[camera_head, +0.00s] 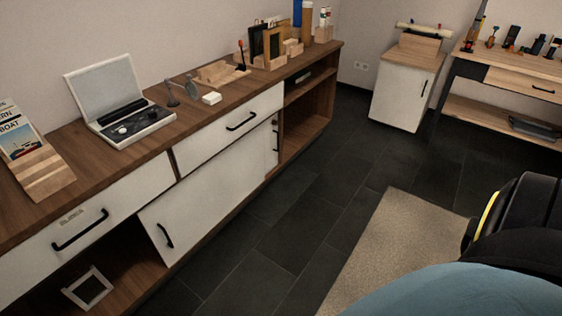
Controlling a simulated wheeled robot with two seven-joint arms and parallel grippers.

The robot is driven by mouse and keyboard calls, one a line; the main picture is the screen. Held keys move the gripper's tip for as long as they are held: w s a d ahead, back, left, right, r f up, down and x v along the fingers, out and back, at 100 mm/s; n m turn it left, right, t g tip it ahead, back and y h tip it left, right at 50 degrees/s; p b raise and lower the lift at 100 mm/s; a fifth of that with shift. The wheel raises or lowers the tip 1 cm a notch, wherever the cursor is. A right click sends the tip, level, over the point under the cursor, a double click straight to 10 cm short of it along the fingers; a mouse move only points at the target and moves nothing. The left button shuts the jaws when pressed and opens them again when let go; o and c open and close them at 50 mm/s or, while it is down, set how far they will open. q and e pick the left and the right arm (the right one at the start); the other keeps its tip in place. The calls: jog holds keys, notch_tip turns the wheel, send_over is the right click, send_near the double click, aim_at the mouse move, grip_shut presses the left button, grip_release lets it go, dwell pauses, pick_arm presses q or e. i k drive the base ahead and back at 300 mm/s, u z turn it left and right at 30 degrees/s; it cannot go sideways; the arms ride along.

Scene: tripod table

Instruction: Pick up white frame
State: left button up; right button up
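A small white square frame (77,302) stands tilted in the open lower shelf of the long wooden sideboard (165,264), at the bottom left of the head view. Its centre is open and the shelf shows through. It lies below a white drawer with a black handle. Neither of my grippers shows in the head view, and nothing is seen touching the frame.
White drawers and a door (208,197) with black handles front the sideboard. An open case (116,103) and several small objects stand on top. Dark floor tiles (258,270) are clear before it. A beige rug (392,245) lies right; a white cabinet (402,95) stands behind.

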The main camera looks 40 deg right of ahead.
aim_at(90, 287)
jog(key=z, duration=0.7)
jog(key=k, duration=0.2)
jog(key=u, duration=1.5)
jog(key=i, duration=0.1)
jog(key=z, duration=0.35)
